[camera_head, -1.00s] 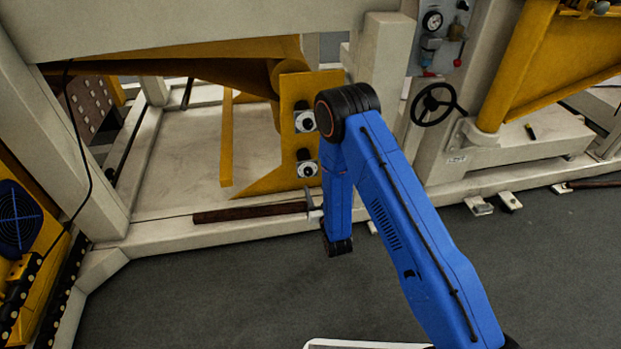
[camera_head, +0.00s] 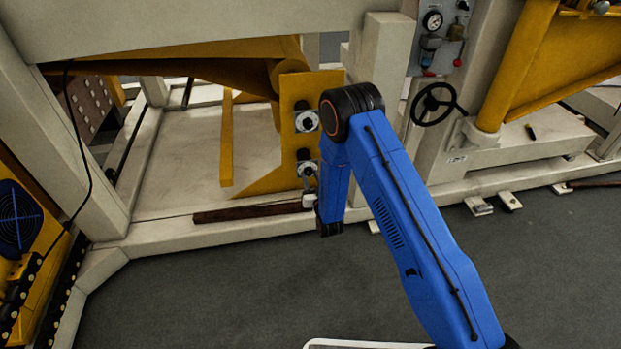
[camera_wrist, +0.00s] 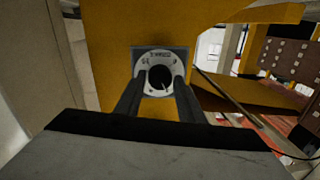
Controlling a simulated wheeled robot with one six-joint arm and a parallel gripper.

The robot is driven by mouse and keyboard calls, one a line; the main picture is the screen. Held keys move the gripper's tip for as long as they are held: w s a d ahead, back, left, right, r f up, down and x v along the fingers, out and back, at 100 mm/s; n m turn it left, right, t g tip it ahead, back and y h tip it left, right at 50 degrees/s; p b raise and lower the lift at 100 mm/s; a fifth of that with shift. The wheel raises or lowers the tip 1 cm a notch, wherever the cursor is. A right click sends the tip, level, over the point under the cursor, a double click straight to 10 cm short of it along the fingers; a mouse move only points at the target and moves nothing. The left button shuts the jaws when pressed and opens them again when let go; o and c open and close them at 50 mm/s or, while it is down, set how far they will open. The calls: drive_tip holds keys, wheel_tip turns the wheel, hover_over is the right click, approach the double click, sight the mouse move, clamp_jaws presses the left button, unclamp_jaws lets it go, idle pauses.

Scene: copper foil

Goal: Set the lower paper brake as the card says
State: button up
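Two round dials sit one above the other on the yellow plate (camera_head: 296,95). The upper dial (camera_head: 306,121) shows in the head view. The lower paper brake (camera_head: 307,168) is below it, its lower part covered by my gripper. In the wrist view a pale scale ring with a black knob (camera_wrist: 160,78) on a grey square plate fills the middle; it appears to be this lower dial. The fingers of my gripper (camera_wrist: 160,88) are apart, one either side of the knob, with pale ring showing between. Contact cannot be told. Scale marks are too small to read; no readable card shows.
A pale frame beam (camera_head: 180,236) runs low in front of the plate, with a dark brown bar (camera_head: 245,213) lying along it. A black handwheel (camera_head: 433,104) and a gauge panel (camera_head: 440,35) stand to the right. The grey floor (camera_head: 230,295) in front is clear.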

drive_tip(key=c, duration=0.6)
drive_tip(key=shift+o, duration=0.2)
drive_tip(key=n, duration=0.5)
drive_tip(key=o, duration=1)
drive_tip(key=shift+o, duration=0.2)
drive_tip(key=v, duration=1.7)
drive_tip(key=shift+s+r, duration=0.25)
drive_tip(key=shift+r, duration=0.1)
